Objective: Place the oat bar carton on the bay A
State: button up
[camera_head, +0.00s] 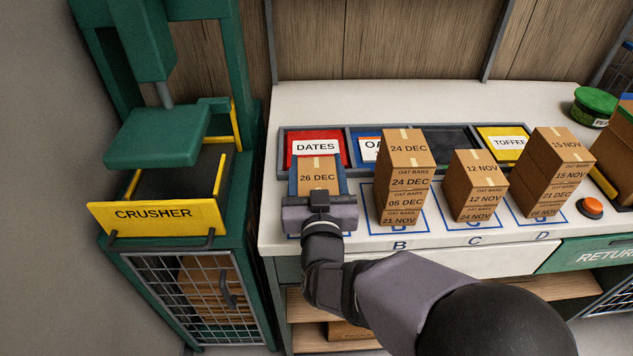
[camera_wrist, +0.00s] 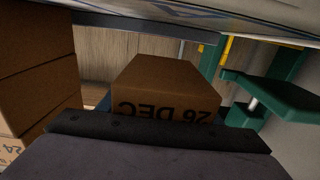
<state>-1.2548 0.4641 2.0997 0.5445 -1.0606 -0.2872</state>
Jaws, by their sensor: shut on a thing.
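A brown carton marked 26 DEC (camera_head: 318,176) is in my gripper (camera_head: 319,183), which is shut on it with a finger on each side. In the wrist view the carton (camera_wrist: 165,80) fills the middle, its date upside down. It is at the left end of the counter, in front of the red DATES bin and left of bay B. The bay A letter and most of its outline are hidden behind my gripper and wrist. I cannot tell whether the carton touches the counter.
Carton stacks stand on bay B (camera_head: 404,180), bay C (camera_head: 477,188) and bay D (camera_head: 548,175). Behind are the DATES bin (camera_head: 316,134) and the TOFFEE bin (camera_head: 505,132). The green crusher (camera_head: 158,137) stands left. An orange button (camera_head: 591,207) is at right.

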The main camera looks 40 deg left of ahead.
aim_at(316, 185)
jog(key=shift+f, duration=1.95)
jog(key=shift+f, duration=0.1)
jog(key=shift+f, duration=0.15)
jog(key=o, duration=1.2)
jog(key=shift+r, duration=0.3)
jog(key=shift+s+d+f, duration=0.15)
jog(key=shift+s+d, duration=0.1)
jog(key=shift+s, duration=0.05)
jog(key=b+v, duration=0.1)
jog(key=v, duration=1)
jog(key=shift+d+b, duration=0.15)
jog(key=shift+b, duration=0.2)
